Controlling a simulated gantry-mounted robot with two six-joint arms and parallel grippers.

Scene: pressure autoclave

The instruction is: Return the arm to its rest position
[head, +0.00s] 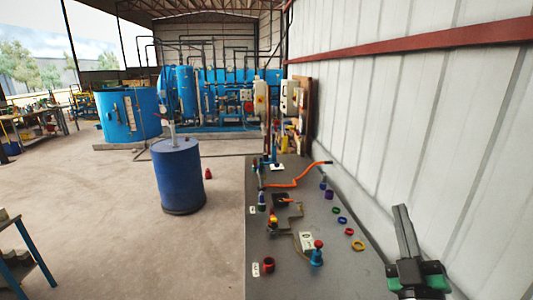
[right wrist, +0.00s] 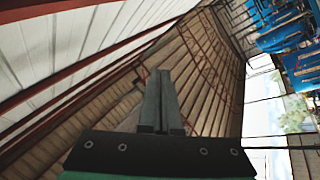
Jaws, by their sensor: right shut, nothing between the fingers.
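My right gripper (head: 401,212) is at the lower right of the head view, beside the white corrugated wall and above the right edge of the grey bench (head: 290,224). Its fingers point upward, away from the bench. In the right wrist view the two dark fingers (right wrist: 161,78) lie side by side, closed with nothing between them. Behind them the wrist camera sees the roof and wall. My left gripper does not show in either view.
A blue barrel (head: 178,178) stands on the floor to the left. The white wall (head: 420,110) runs close along the right.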

